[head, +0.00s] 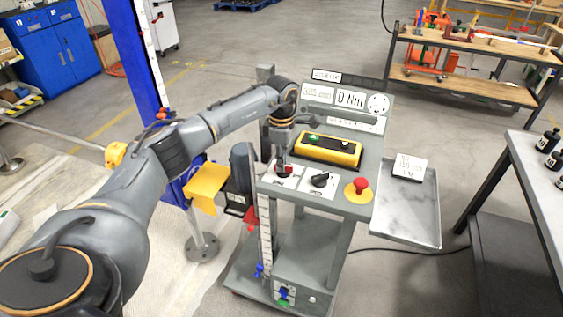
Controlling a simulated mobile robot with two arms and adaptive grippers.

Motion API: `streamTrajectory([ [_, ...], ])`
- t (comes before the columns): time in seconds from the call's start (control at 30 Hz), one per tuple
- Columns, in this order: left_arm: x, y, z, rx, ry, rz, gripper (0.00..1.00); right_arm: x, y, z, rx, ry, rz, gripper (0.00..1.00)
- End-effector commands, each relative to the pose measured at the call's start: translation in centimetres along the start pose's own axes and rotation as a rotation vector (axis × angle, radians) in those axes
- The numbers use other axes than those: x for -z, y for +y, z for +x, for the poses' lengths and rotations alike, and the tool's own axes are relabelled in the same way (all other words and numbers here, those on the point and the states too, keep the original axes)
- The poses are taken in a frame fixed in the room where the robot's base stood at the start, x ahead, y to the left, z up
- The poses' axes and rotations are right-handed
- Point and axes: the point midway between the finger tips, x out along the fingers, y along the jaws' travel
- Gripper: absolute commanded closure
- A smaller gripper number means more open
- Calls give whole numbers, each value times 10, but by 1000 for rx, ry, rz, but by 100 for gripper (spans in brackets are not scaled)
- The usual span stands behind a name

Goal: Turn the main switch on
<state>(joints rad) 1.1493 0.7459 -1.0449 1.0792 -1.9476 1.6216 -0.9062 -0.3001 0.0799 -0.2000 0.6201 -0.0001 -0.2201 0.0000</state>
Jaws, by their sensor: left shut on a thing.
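The main switch (287,170), a small red knob on a white plate, sits at the left front of the grey control console (330,205). My left arm reaches in from the left, and my left gripper (282,162) points down from above, shut on the red knob. The fingers hide part of the knob, so its exact angle is hard to tell. My right gripper is not in view.
A black rotary knob (321,180) and a red mushroom button (361,185) sit to the right of the switch. A yellow button box (328,149) lies behind. A metal tray (408,210) sticks out at right. A blue post (150,70) stands left.

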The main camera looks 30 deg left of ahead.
Motion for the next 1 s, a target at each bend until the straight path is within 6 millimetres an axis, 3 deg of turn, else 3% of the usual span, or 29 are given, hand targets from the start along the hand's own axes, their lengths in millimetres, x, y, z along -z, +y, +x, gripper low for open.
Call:
streamTrajectory([
  [1.0,-3,-4,-1,-2,-3,-956,100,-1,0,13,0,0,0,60],
])
